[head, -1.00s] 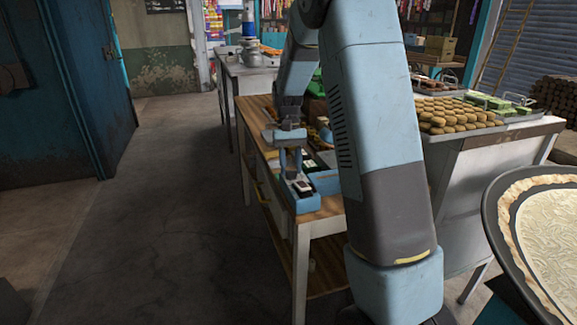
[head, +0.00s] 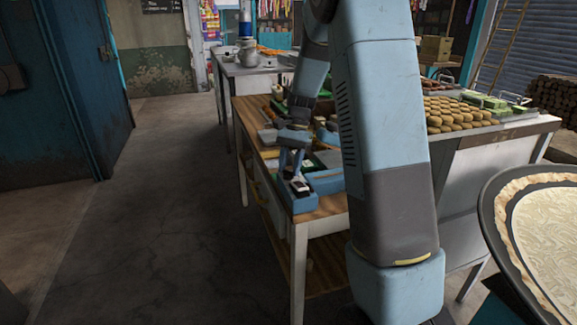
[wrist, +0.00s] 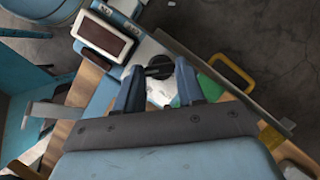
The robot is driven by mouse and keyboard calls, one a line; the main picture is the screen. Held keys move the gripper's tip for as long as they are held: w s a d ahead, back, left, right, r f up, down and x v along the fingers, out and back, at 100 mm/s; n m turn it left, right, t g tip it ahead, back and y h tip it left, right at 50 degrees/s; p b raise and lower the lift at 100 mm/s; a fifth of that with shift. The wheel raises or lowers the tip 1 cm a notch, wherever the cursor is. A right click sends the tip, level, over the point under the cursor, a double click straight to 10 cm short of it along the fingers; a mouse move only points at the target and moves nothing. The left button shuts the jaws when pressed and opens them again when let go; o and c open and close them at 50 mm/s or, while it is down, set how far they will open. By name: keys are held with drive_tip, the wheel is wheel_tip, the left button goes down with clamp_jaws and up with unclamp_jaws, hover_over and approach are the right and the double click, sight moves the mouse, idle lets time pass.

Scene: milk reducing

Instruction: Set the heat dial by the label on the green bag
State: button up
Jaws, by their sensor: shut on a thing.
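The dark round heat dial (wrist: 159,68) sits on a pale panel in the wrist view. My gripper (wrist: 158,72) has its two blue fingers on either side of the dial, shut on it. In the head view my gripper (head: 290,170) is low over a blue appliance (head: 303,205) at the table's near corner. The appliance's white-framed dark display (wrist: 104,38) is left of the dial in the wrist view. A green patch (wrist: 212,80) shows beside the right finger; I cannot tell whether it is the bag. No label is readable.
The wooden table (head: 322,210) holds other items partly hidden by my arm. A yellow handle (wrist: 236,71) lies right of the dial in the wrist view. A counter with a tray of brown pieces (head: 455,115) stands right. The floor (head: 170,220) at left is clear.

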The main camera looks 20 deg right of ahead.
idle(0.4)
drive_tip(key=o, duration=0.8)
drive_tip(key=shift+a, duration=0.1)
drive_tip(key=shift+c, duration=0.2)
drive_tip(key=v, duration=1.3)
drive_tip(key=shift+r, duration=0.3)
